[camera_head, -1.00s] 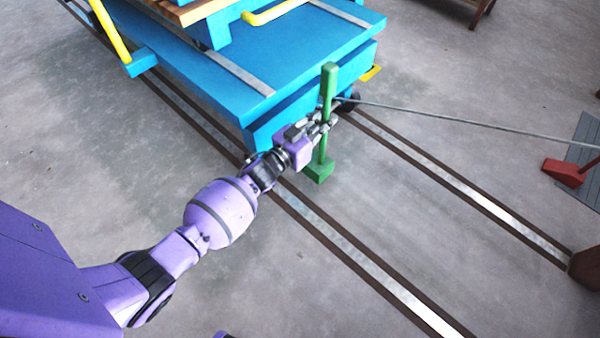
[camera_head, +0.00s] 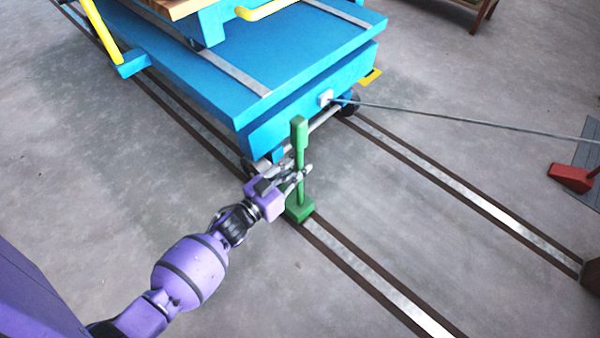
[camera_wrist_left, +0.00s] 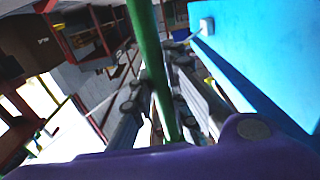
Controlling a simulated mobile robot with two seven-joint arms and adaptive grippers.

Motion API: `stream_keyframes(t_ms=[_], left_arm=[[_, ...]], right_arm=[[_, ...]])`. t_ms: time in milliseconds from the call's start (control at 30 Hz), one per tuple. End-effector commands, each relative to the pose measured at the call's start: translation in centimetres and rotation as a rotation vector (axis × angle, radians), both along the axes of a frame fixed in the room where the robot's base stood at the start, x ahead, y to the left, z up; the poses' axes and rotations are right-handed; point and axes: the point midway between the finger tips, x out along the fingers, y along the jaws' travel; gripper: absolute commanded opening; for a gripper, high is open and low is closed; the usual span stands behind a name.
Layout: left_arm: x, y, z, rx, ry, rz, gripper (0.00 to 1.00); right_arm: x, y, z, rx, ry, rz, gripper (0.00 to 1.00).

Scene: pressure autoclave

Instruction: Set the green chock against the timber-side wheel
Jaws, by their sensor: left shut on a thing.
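The green chock (camera_head: 299,212) has a block foot and a tall upright green handle. My left gripper (camera_head: 296,178) is shut on the handle. The foot is over or on the left rail, in front of the blue cart (camera_head: 290,112); whether it touches the rail is unclear. A dark wheel (camera_head: 256,166) at the cart's left front corner is partly hidden by my gripper, and the chock stands apart from it. Another wheel (camera_head: 349,103) shows on the right rail. The left wrist view shows the green handle (camera_wrist_left: 150,60) between the gripper fingers. My right gripper is out of view.
A cable (camera_head: 460,118) runs from a white fitting (camera_head: 326,97) on the cart's front to the right. A red chock-like block (camera_head: 571,178) lies on a grey plate at the right. The floor between the rails is clear.

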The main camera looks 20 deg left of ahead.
Motion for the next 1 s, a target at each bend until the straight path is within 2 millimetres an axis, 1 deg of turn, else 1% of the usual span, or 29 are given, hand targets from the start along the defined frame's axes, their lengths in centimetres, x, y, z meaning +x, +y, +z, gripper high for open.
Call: stream_keyframes(t_ms=[33, 267, 667, 700, 833, 1000], left_arm=[[0.3, -0.1, -0.5, -0.001, -0.006, -0.001, 0.0], [0.4, -0.1, -2.3, -0.001, -0.008, -0.001, 0.0], [0.3, -0.1, -2.5, -0.001, -0.008, -0.002, 0.0], [0.2, 0.0, -2.9, 0.0, -0.001, 0.0, 0.16], [0.2, 0.0, -2.9, 0.0, -0.001, 0.0, 0.33], [0.2, 0.0, -2.9, 0.001, -0.001, 0.0, 0.33]], right_arm=[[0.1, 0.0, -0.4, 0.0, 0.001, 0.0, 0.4], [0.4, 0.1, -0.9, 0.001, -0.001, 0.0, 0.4], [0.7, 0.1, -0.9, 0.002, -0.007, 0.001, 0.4], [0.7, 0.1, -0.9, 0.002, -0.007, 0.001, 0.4], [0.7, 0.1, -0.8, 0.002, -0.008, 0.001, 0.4], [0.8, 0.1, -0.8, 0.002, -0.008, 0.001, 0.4]])
